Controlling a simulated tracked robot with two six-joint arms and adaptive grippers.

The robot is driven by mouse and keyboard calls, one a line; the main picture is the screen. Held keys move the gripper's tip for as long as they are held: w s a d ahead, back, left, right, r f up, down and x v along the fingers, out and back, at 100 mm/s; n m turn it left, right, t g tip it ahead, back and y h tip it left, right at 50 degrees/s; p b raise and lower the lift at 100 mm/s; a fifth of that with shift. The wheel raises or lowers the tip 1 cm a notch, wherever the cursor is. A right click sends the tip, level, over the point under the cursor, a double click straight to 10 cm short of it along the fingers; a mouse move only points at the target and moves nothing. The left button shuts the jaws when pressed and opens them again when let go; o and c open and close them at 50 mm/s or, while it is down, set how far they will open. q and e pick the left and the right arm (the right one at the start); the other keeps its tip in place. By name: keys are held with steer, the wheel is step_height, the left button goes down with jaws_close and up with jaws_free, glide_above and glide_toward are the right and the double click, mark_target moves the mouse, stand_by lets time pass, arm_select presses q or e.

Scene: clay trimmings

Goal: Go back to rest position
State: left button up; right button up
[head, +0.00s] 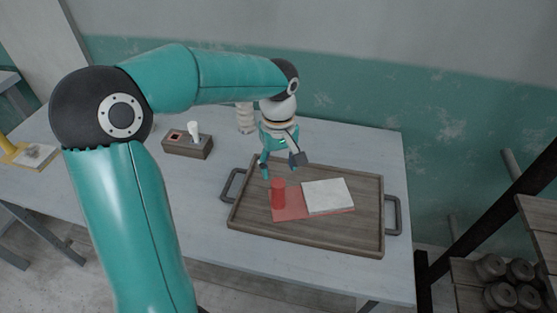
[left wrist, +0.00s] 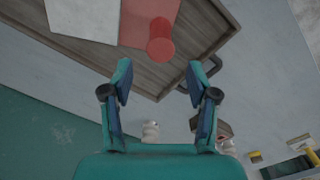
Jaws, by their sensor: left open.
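My left gripper (head: 283,166) hangs above the back left part of a wooden tray, with its fingers apart and nothing between them. In the left wrist view both fingers of the gripper (left wrist: 158,78) are spread. A red cylinder (head: 278,194) stands upright on the tray, just below and in front of the gripper and apart from it. The cylinder also shows beyond the fingertips in the left wrist view (left wrist: 160,42). My left arm arches in from the left side of the head view. My right gripper does not show.
The wooden tray (head: 345,238) with dark handles holds a red mat (head: 290,208) and a white slab (head: 328,195). A brown box (head: 188,148) with a white item and a pale ribbed object (head: 246,118) stand behind left. Shelves with dark weights (head: 505,285) are at right.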

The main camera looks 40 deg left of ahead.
arm_select(q)
steer(key=shift+r, duration=0.65)
